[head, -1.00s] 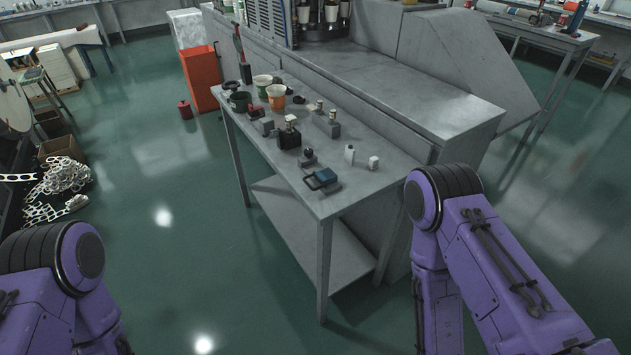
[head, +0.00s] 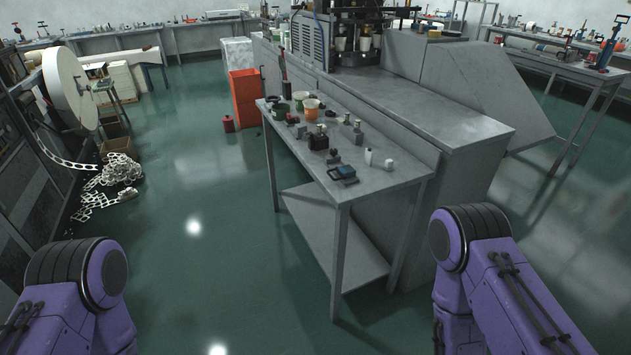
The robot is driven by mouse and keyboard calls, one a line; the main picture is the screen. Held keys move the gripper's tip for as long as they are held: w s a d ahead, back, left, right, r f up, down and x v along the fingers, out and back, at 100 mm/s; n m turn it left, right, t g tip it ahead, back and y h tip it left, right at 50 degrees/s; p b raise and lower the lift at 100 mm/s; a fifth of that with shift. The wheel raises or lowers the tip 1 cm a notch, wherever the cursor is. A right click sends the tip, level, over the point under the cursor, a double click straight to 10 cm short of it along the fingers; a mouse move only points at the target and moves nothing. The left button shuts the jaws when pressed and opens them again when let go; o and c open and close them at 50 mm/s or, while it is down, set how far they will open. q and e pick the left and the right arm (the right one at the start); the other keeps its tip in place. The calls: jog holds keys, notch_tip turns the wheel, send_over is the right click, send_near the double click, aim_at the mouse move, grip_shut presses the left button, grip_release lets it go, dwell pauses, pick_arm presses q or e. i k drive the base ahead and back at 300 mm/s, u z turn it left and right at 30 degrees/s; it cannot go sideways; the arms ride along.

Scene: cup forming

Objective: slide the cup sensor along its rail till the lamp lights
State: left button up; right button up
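I cannot pick out the cup sensor, its rail or the lamp for certain. The cup forming machine (head: 358,30) stands at the top centre, with white cups (head: 364,43) under its dark tooling. Only the purple upper links of my two arms show, at the lower left and lower right. Both grippers are out of view.
An orange bin (head: 246,98) and a small red can (head: 228,123) stand left of the table. A heap of white punched strip (head: 112,172) lies on the floor at left. Green floor (head: 215,270) is clear in front. Benches line the back wall.

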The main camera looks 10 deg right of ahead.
aim_at(345, 172)
jog(key=u, duration=0.8)
jog(key=i, duration=1.4)
jog(key=z, duration=0.45)
